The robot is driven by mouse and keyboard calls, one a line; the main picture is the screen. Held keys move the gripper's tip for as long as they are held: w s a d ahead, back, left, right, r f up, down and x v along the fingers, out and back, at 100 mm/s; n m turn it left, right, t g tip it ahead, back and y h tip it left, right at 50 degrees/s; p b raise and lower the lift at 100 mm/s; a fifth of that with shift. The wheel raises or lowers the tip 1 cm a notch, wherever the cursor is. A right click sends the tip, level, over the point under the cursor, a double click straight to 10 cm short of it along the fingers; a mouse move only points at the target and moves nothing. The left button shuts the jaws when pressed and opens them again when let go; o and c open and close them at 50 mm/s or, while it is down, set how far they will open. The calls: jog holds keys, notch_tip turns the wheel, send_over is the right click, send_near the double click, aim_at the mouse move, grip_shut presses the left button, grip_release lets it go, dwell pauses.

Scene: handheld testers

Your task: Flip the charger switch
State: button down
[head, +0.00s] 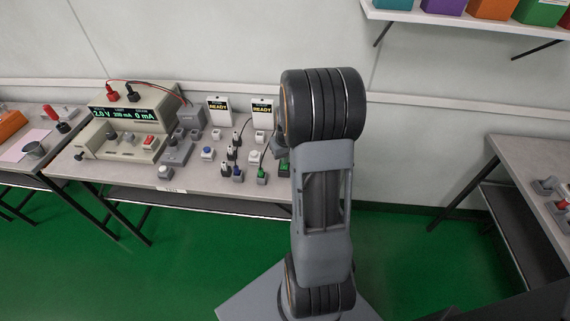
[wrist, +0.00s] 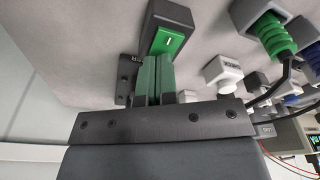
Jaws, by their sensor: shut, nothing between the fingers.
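A green rocker switch (wrist: 168,41) with a white mark sits in a dark grey housing (wrist: 172,15), at the top centre of the wrist view. I cannot read a charger label on it. My gripper (wrist: 157,62) is shut and empty, its two fingers side by side. The fingertips are at the near end of the green rocker; I cannot tell whether they touch it. In the head view a dark box with green (head: 284,169) shows at the table's right end, partly hidden by my arm. My fingers are hidden there.
A white labelled button box (wrist: 223,73) and a green ribbed connector (wrist: 272,35) stand to the right of the switch in the wrist view. In the head view, a power supply (head: 128,122) and several small testers crowd the grey table (head: 205,180).

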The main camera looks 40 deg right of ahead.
jog(key=shift+r, duration=0.15)
jog(key=shift+r+p, duration=2.65)
jog(key=shift+r, duration=0.75)
jog(key=shift+s+a+f, duration=0.1)
jog(key=shift+s+a+f+m+g, duration=0.2)
jog(key=shift+s+a+m+g, duration=0.1)
jog(key=shift+s, duration=0.25)
jog(key=shift+s+a+f+m+g, duration=0.2)
jog(key=shift+s+a, duration=0.05)
jog(key=shift+s, duration=0.25)
jog(key=s+a+r+n+t+p, duration=0.1)
jog(key=s+a+r+n, duration=0.1)
jog(key=s+a+r, duration=0.3)
jog(key=s+a+r+n+t, duration=0.1)
jog(key=s+a+r, duration=0.3)
jog(key=a+r, duration=0.6)
jog(key=a+n, duration=0.1)
jog(key=a, duration=0.3)
jog(key=shift+s+a+t+p, duration=0.15)
jog(key=shift+s+t+p, duration=0.25)
